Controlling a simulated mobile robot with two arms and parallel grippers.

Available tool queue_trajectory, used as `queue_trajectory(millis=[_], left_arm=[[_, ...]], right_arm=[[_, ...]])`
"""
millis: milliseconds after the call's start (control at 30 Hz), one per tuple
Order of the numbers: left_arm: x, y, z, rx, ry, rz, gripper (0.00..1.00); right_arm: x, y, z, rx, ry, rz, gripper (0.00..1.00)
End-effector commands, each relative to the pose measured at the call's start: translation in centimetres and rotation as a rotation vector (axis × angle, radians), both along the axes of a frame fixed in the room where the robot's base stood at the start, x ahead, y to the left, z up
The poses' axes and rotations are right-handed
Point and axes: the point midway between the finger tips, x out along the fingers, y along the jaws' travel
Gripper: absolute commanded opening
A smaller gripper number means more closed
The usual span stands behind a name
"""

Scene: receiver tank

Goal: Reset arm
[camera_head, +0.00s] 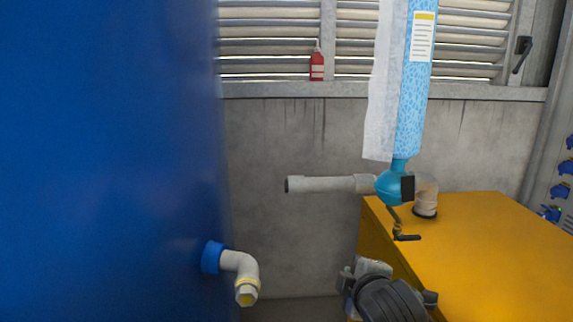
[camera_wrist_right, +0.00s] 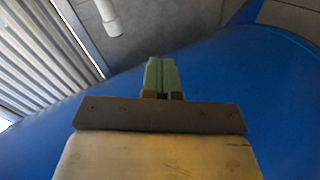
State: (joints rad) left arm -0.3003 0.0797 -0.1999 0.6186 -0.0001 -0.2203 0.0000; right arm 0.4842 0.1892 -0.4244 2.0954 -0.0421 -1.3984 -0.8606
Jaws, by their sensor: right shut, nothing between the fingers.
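My right gripper (camera_wrist_right: 161,76) shows in the right wrist view, its green fingers closed together with nothing between them. It is in front of a large blue tank (camera_wrist_right: 240,90) and touches nothing that I can see. In the head view the blue tank (camera_head: 105,160) fills the left side. A dark, rounded part of my own arm shows at the bottom, right of the middle, but no gripper fingers show there. My left gripper is in neither view.
An elbow pipe (camera_head: 243,270) sticks out of the tank. A grey horizontal pipe (camera_head: 325,184) joins a teal fitting (camera_head: 393,185) under a blue filter column (camera_head: 414,100). A yellow cabinet (camera_head: 490,250) stands at right. A red bottle (camera_head: 317,66) stands on the window ledge.

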Motion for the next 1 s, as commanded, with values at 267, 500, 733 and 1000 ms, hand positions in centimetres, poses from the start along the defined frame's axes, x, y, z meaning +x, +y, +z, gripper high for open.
queue_trajectory(millis=[267,500,733,1000], left_arm=[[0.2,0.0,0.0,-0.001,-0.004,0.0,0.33],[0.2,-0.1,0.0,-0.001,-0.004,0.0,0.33],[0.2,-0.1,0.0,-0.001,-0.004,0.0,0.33],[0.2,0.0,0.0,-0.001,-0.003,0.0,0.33]], right_arm=[[-11.4,-3.5,-14.7,0.421,0.412,-0.318,0.0],[-20.6,-5.8,-20.6,0.619,0.631,-0.608,0.0],[-26.8,-7.3,-22.9,0.708,0.745,-0.817,0.0],[-28.8,-7.8,-27.1,0.735,0.805,-0.931,0.0]])
